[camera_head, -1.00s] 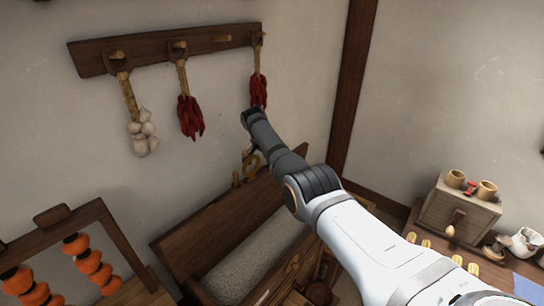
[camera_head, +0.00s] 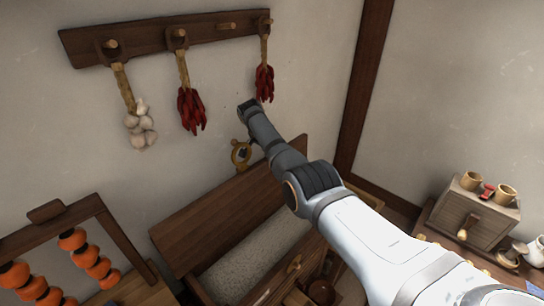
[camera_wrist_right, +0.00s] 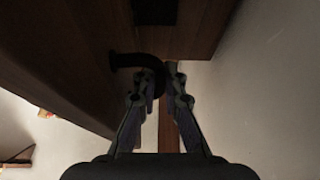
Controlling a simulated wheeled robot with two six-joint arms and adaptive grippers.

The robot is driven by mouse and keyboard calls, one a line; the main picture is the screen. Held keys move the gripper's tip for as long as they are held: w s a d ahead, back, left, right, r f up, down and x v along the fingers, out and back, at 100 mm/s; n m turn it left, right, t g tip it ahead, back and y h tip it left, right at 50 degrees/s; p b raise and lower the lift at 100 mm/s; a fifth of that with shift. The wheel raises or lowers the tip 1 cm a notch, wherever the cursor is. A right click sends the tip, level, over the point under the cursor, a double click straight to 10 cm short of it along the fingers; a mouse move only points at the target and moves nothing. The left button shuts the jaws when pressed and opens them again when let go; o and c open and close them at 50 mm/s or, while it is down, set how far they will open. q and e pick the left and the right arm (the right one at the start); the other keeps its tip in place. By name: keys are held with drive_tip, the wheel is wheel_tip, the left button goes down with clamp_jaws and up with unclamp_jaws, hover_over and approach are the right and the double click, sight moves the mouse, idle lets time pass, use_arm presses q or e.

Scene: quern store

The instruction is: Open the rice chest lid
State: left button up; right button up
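The wooden rice chest (camera_head: 272,292) stands against the wall with pale grain (camera_head: 250,262) showing inside. Its lid (camera_head: 215,222) is raised and leans up at the back, towards the wall. My right gripper is there, mostly behind my own arm. My left gripper is out of view.
A peg rail (camera_head: 150,38) with garlic (camera_head: 140,125) and red chillies (camera_head: 190,108) hangs above. A frame with orange fruit (camera_head: 85,255) stands left. A small drawer box (camera_head: 470,215) with cups stands right.

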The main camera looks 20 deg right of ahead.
drive_tip(key=shift+o, duration=1)
drive_tip(key=shift+d, duration=0.1)
